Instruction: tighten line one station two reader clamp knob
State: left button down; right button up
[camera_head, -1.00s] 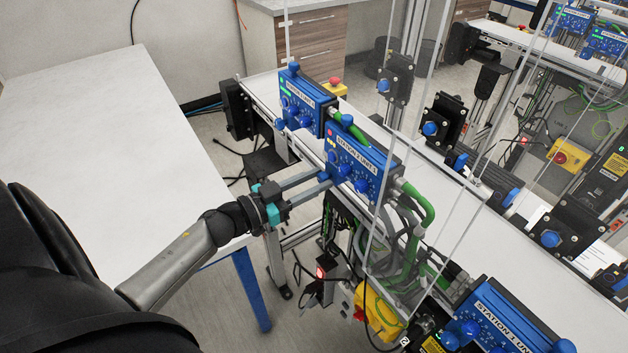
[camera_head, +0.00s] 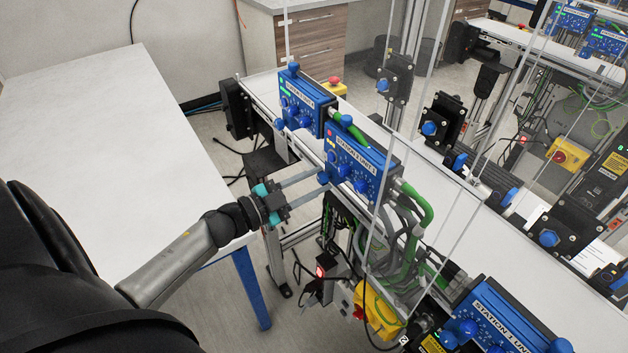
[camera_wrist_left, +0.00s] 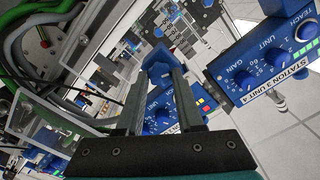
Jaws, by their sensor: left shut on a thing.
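The middle blue reader box (camera_head: 359,164) is mounted on the near side of the front conveyor. Its small label seems to read station 2, line 1. A blue clamp knob (camera_head: 323,178) sticks out at its lower left end. My left gripper (camera_head: 321,178) reaches in from the left with its two fingers shut on this knob. In the left wrist view, the fingers (camera_wrist_left: 167,82) close on the blue knob (camera_wrist_left: 158,57), partly hiding it. The box's dials (camera_wrist_left: 162,115) show between and beside the fingers. My right gripper is not in view.
A similar blue box (camera_head: 303,104) sits just behind, and another (camera_head: 492,322) stands at the lower right. Green cables (camera_head: 420,207) and grey hoses hang close to the middle box. A white table (camera_head: 110,140) fills the left side. Thin clear panels stand along the conveyor.

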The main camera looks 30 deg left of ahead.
pick_arm(q)
jog(key=m, duration=0.2)
jog(key=shift+m, duration=0.4)
jog(key=m+b, duration=0.1)
jog(key=m, duration=0.2)
jog(key=shift+m, duration=0.3)
jog(key=m+b, duration=0.1)
jog(key=m, duration=0.2)
jog(key=shift+f, duration=0.1)
jog(key=shift+m+b, duration=0.55)
jog(key=shift+m, duration=1.25)
jog(key=c, duration=0.5)
grip_release()
jog(key=shift+c, duration=0.2)
jog(key=shift+s, duration=0.1)
